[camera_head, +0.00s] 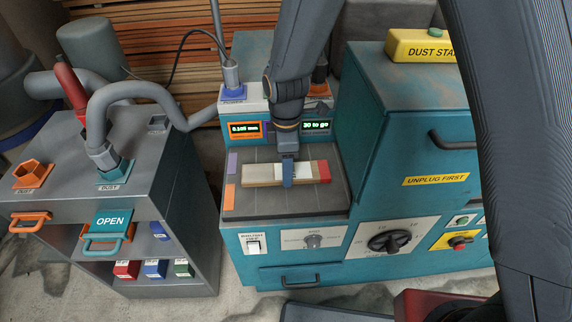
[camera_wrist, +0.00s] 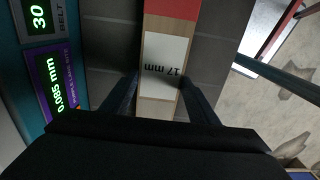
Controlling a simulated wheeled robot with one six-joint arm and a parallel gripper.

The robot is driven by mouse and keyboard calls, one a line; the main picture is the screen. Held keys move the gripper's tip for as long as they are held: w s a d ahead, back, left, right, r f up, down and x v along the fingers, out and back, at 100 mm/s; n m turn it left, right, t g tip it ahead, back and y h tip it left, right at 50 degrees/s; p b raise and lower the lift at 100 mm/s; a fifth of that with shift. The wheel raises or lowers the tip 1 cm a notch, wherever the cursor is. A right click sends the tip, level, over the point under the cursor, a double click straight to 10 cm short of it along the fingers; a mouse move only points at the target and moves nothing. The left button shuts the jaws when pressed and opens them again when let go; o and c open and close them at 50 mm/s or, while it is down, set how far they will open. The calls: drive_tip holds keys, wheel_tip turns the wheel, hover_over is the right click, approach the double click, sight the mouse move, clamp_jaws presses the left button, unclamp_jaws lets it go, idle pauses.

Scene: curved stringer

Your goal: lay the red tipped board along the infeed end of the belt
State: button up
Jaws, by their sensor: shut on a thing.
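The red tipped board (camera_head: 262,175) is pale wood with a white label and a red right end. It lies level across the dark belt (camera_head: 285,203), on it or just above it; I cannot tell which. My gripper (camera_head: 288,181) points down and is shut on the board near its middle. In the wrist view the board (camera_wrist: 160,105) runs between my two fingers (camera_wrist: 160,90), with its "17 mm" label beyond them and its red end at the top.
Purple (camera_head: 232,163) and orange (camera_head: 229,196) patches mark the belt's left edge. Displays (camera_head: 245,128) stand behind the belt. A tall teal cabinet (camera_head: 410,130) rises close on the right. A grey bench (camera_head: 120,180) with hoses stands left, across a gap. The belt's front is clear.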

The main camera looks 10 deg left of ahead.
drive_tip(key=shift+f, duration=0.25)
drive_tip(key=o, duration=1.3)
wheel_tip(320, 180, up, 12)
drive_tip(key=b, duration=0.2)
drive_tip(key=shift+r+b, duration=0.2)
drive_tip(key=shift+b, duration=0.1)
